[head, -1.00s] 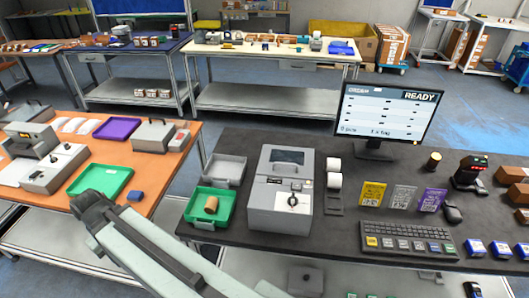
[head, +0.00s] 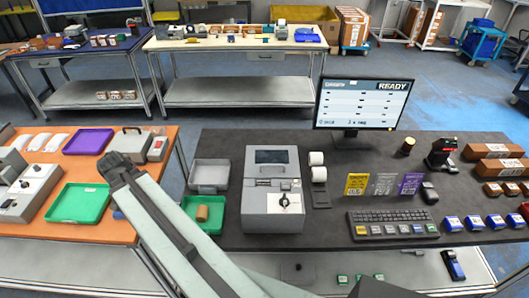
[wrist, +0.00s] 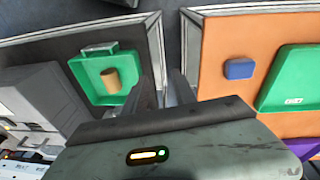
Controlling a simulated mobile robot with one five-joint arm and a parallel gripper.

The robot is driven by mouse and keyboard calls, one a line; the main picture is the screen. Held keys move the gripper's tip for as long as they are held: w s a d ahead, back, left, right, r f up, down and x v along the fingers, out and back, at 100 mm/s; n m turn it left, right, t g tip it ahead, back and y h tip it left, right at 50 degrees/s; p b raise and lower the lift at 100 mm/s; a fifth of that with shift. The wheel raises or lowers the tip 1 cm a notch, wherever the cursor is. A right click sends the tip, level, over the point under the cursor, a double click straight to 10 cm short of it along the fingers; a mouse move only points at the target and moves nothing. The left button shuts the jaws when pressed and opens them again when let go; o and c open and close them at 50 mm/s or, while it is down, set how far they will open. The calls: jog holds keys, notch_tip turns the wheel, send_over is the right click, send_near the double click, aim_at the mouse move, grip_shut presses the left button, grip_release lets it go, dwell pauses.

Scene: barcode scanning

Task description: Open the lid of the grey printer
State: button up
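The grey printer (head: 258,213) stands on the dark table, left of the monitor. Its lid, with a dark window (head: 272,157), looks shut. In the wrist view part of a grey machine, seemingly the printer (wrist: 40,110), shows at the left edge. My gripper (wrist: 164,88) shows in the wrist view as two grey fingers with a gap between them and nothing held. It is over the gap between the dark table and the orange table, to the side of the printer and not touching it.
A green tray (head: 188,208) with a brown roll and a grey tray (head: 209,175) lie left of the printer. White rolls (head: 318,173), a keyboard (head: 393,223) and a monitor (head: 362,103) are to its right. The orange table (head: 35,227) holds trays and machines.

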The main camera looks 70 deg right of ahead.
jog(key=s+d+r+m+p, duration=0.1)
jog(key=s+d+r+m, duration=0.1)
jog(key=s+d+m, duration=0.3)
jog(key=s+d+r+m+g+h+p, duration=0.1)
jog(key=s+d+r+m, duration=0.1)
jog(key=d, duration=0.5)
jog(key=s+d+r+m+p, duration=0.2)
jog(key=s+d+r+m, duration=0.1)
jog(key=s+d, duration=0.15)
jog(key=m+g+p, duration=0.2)
jog(key=m, duration=0.8)
send_near(264, 165)
jog(key=shift+h, duration=0.3)
jog(key=b+x, duration=0.3)
jog(key=x, duration=0.1)
jog(key=b+x, duration=0.3)
jog(key=x, duration=0.1)
jog(key=shift+s+b, duration=0.3)
jog(key=shift+b, duration=0.1)
jog(key=shift+r, duration=0.1)
grip_shut()
jog(key=shift+d+r, duration=0.1)
